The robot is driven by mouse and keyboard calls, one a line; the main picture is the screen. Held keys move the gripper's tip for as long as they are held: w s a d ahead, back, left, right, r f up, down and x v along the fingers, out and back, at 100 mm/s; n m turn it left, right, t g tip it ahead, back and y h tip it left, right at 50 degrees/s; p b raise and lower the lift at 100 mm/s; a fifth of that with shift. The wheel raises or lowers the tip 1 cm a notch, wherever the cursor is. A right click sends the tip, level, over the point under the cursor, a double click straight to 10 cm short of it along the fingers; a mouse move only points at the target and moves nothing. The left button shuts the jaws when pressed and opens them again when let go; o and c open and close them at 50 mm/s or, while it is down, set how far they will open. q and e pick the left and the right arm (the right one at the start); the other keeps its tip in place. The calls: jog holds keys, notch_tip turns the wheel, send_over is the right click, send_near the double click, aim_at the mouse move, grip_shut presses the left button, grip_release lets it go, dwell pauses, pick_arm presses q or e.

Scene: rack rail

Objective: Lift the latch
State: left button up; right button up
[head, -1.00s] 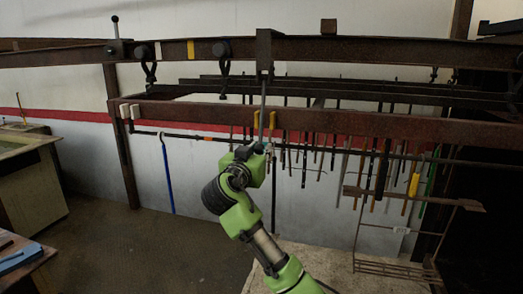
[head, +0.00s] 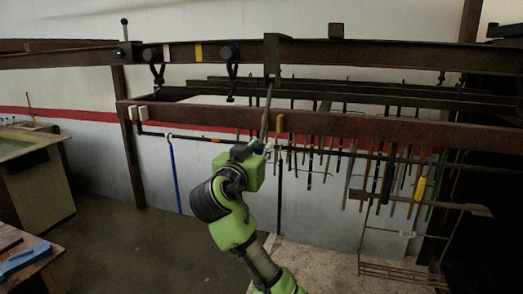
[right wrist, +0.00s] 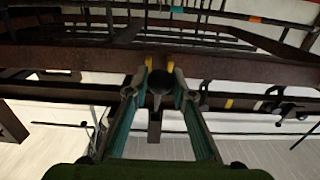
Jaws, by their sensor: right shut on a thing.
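The latch shows in the head view as a thin grey lever (head: 267,112) that slants down from the dark bracket (head: 272,52) on the upper rail. In the right wrist view its dark round end (right wrist: 158,82) sits between my fingertips. My right gripper (head: 258,146) is shut on the latch near its lower end, in front of the lower rail. It also shows in the right wrist view (right wrist: 154,91), with a finger on each side of the latch. My left gripper is not in view.
The rusty upper rail (head: 400,55) and lower rail (head: 370,127) cross the scene. Several tools (head: 385,175) hang behind. A wire rack (head: 400,270) stands at lower right.

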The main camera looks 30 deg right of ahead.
jog(key=shift+s+a+r+p, duration=0.25)
jog(key=shift+a+r+p, duration=0.1)
jog(key=shift+r, duration=0.25)
jog(key=shift+s+a+r+p, duration=0.4)
jog(key=shift+s+a+r, duration=0.35)
jog(key=shift+a+r, duration=0.2)
jog(key=shift+s+a+r, duration=0.25)
jog(key=shift+r, duration=0.35)
jog(key=shift+s+a+r, duration=0.25)
jog(key=shift+a+r, duration=0.05)
jog(key=shift+r, duration=0.3)
jog(key=shift+s+a+r, duration=0.25)
jog(key=shift+r, duration=0.35)
jog(key=shift+c, duration=0.2)
jog(key=o, duration=1)
jog(key=shift+a, duration=0.1)
